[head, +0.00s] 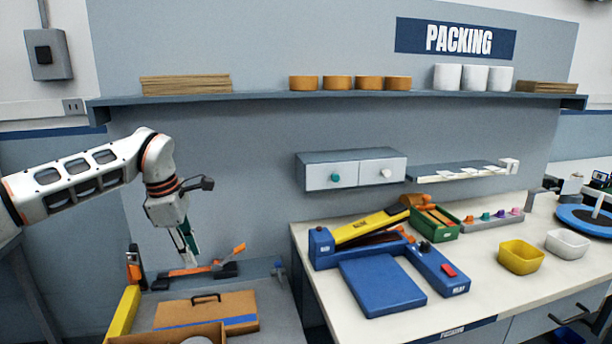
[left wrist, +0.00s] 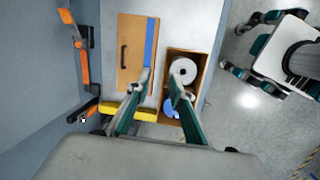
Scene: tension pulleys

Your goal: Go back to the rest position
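My left gripper (head: 187,248) hangs down from the left arm, above the low grey bench at the left. In the left wrist view, its two green-sided fingers (left wrist: 163,72) are apart with nothing between them, so it is open and empty. A brown case or flat box (head: 205,311) with a blue stripe and a dark handle lies below it; it also shows in the left wrist view (left wrist: 133,55). An orange and black tool (head: 200,268) lies behind the box. I do not see my right gripper.
A white worktable (head: 490,295) at the right holds a blue and yellow machine (head: 382,285), a green bin (head: 436,232), a yellow bowl (head: 521,257) and a white bowl (head: 567,243). A wooden box holds a white roll (left wrist: 184,70).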

